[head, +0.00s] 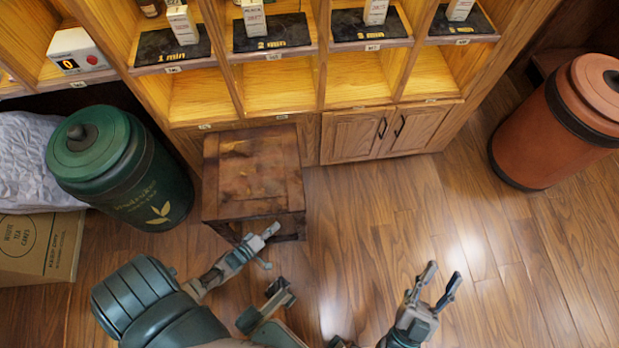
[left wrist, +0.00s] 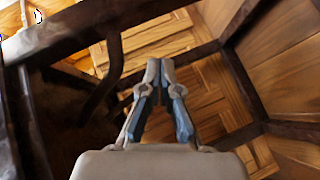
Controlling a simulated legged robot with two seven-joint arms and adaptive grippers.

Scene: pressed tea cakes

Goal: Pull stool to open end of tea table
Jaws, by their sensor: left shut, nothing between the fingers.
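A square, dark brown wooden stool (head: 252,172) stands against the front of the shelf cabinet in the head view. My left gripper (head: 273,228) is at the stool's near edge, low by its front right corner; I cannot tell whether it touches. Its fingers (left wrist: 167,68) are shut and empty in the left wrist view, with dark legs and bars of the stool (left wrist: 240,80) around them. My right gripper (head: 445,271) is open and empty above the floor, to the right of the stool. No tea table shows in either view.
A green lidded canister (head: 140,185) stands close left of the stool, with a cardboard box (head: 50,245) beyond it. The wooden shelf cabinet (head: 350,140) is behind. An orange canister (head: 535,140) stands at the far right. The wood floor (head: 400,210) between is clear.

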